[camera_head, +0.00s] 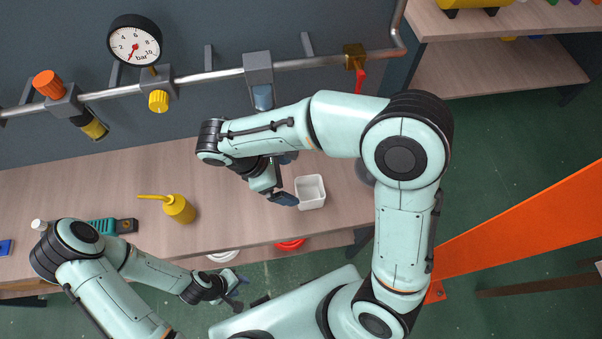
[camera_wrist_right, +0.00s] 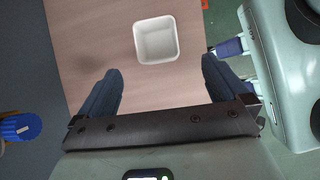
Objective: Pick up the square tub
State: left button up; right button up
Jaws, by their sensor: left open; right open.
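The square tub (camera_head: 310,193) is small, white and open-topped, and looks empty. It stands upright on the wooden bench, near its right end. My right gripper (camera_head: 286,178) is open just left of the tub in the head view. In the right wrist view the tub (camera_wrist_right: 156,42) lies beyond the fingertips of my right gripper (camera_wrist_right: 160,82), with nothing between the fingers and a gap to the tub. My left gripper (camera_head: 237,290) is open and empty in front of the bench's front edge, well away from the tub.
A yellow oil can (camera_head: 179,209) stands on the bench (camera_head: 240,219) left of the tub. A pipe (camera_head: 210,77) with a gauge (camera_head: 134,43) and valves runs along the wall behind. An orange beam (camera_head: 530,228) lies to the right. Bench surface around the tub is mostly clear.

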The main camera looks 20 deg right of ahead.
send_near(317, 195)
jog(key=shift+s+d+r+b, duration=0.1)
jog(key=shift+s+d+b, duration=0.05)
jog(key=shift+s+b, duration=0.4)
jog(key=shift+w+d+f, duration=0.1)
jog(key=shift+d+f, duration=0.1)
jog(key=shift+f, duration=0.25)
jog(key=shift+w+x, duration=0.15)
jog(key=shift+x, duration=1)
jog(key=shift+w+x, duration=0.1)
jog(key=shift+x, duration=1.1)
jog(key=shift+w+a+f, duration=0.1)
jog(key=c, duration=0.9)
pick_arm(q)
jog(key=shift+s+f, duration=0.65)
jog(key=shift+f, duration=0.1)
